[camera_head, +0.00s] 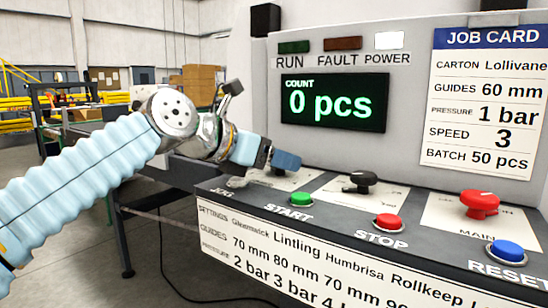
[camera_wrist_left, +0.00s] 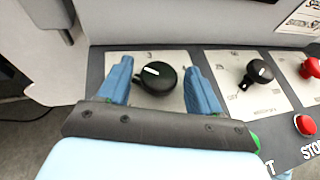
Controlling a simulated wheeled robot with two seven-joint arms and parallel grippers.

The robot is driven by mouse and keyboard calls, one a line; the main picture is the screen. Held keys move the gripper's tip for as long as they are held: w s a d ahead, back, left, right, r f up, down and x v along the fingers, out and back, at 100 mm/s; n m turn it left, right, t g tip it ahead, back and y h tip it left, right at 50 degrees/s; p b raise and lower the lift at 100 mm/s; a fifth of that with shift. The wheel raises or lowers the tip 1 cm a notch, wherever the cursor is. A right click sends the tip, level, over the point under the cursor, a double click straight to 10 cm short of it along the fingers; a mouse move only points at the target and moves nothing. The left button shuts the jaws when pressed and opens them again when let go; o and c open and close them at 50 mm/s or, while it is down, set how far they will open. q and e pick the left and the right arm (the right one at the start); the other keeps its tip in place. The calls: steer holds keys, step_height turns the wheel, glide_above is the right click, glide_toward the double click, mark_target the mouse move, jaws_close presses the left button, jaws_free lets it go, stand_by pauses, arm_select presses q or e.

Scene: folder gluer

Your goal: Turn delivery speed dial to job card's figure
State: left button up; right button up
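The job card (camera_head: 487,100) at the upper right in the head view reads Speed 3. In the left wrist view a black round dial (camera_wrist_left: 157,79) with a white pointer mark sits on a pale plate. The mark points up and slightly left; the scale figures are too small to read surely. My left gripper (camera_wrist_left: 159,86) is open, with one blue finger on each side of the dial and a visible gap to each. In the head view my left gripper (camera_head: 274,158) is over the leftmost plate and mostly hides the dial. My right gripper is out of view.
Right of the dial are a black selector (camera_head: 360,181) and a red main switch (camera_head: 480,204). Along the front edge are the green start (camera_head: 301,199), red stop (camera_head: 388,221) and blue reset (camera_head: 508,251) buttons. The display (camera_head: 334,102) reads 0 pcs.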

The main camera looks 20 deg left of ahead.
arm_select(q)
steer(key=c, duration=0.9)
steer(key=m+g+h+p, duration=0.2)
steer(key=m+h+p, duration=0.1)
steer(key=shift+w+a+r+g, duration=0.2)
steer(key=shift+r+g, duration=0.05)
steer(key=shift+g, duration=0.15)
steer(key=shift+w+m+g+h+p, duration=0.1)
steer(key=shift+m+g+h+p, duration=0.4)
steer(key=shift+m+g+p, duration=0.45)
steer(key=shift+w+a+f+m+g+h, duration=0.15)
steer(key=shift+m+g+h, duration=0.35)
steer(key=shift+m+g, duration=0.5)
steer(key=m+g, duration=0.4)
steer(key=g, duration=0.1)
steer(key=shift+w+f+m+h, duration=0.1)
steer(key=shift+w+m+h, duration=0.1)
steer(key=shift+m+h, duration=0.2)
steer(key=shift+g, duration=0.35)
